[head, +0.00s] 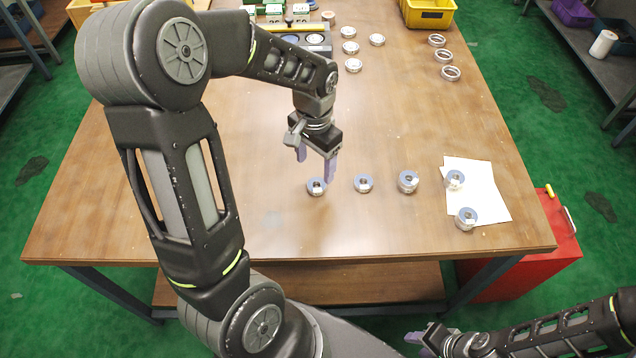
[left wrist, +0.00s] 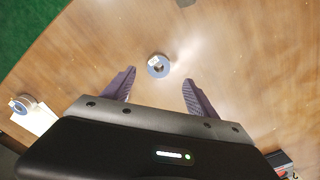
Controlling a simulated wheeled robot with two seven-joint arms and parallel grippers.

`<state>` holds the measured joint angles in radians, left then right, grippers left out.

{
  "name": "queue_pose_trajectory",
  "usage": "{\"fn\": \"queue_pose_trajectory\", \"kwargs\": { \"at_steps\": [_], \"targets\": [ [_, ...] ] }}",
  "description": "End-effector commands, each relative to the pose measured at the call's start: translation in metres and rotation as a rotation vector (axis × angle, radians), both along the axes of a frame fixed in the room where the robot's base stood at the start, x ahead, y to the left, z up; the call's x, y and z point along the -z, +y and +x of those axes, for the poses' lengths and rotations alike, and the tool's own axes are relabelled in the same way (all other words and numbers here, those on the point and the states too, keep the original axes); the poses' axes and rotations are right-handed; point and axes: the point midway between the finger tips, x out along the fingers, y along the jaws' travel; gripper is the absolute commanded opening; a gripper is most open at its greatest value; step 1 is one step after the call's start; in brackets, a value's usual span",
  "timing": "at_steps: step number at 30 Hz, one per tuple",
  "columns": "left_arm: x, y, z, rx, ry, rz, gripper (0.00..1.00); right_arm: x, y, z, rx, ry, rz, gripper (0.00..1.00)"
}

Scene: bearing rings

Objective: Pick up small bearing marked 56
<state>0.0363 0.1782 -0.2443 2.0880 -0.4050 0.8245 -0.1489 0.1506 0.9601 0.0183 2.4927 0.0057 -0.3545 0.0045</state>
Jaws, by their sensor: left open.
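Several small bearings with blue-grey tops and white labels stand along the front of the table: one at the left (head: 317,191), one beside it (head: 362,189), a taller-looking one (head: 408,188), and two at the white paper (head: 455,186) (head: 466,224). The labels are too small to read, so I cannot tell which is marked 56. My left gripper (head: 316,165) is open and empty, above and just behind the leftmost bearing. In the left wrist view, one labelled bearing (left wrist: 166,66) lies ahead, between and beyond the open fingertips (left wrist: 158,77). My right gripper (head: 424,346) is low at the bottom edge, away from the table.
Silver rings (head: 350,47) stand at the back middle and more rings (head: 443,56) at the back right. A yellow bin (head: 428,18) and green boxes (head: 274,12) are at the far edge. White paper (head: 490,200) lies at right. The table's middle is clear.

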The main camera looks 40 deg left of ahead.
Motion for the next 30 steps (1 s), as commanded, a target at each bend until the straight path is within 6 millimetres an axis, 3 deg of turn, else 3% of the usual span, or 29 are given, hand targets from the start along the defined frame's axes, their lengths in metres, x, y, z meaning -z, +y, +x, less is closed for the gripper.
{"fn": "queue_pose_trajectory", "kwargs": {
  "at_steps": [5,17,24,30],
  "targets": [
    [0.017,0.0,-0.001,0.0,0.003,-0.001,0.67,-0.002,0.0,0.0,0.0,0.0,-0.001,0.36],
    [0.024,-0.001,0.0,0.0,0.002,-0.001,0.67,-0.005,0.0,0.0,0.001,0.001,-0.001,0.36],
    [0.058,-0.002,0.002,0.0,0.005,0.0,0.67,-0.013,-0.001,-0.002,0.001,0.005,-0.003,0.36],
    [0.07,-0.002,0.003,0.0,0.0,0.0,0.67,-0.013,-0.001,-0.002,0.002,0.006,-0.004,0.36]
  ]
}}
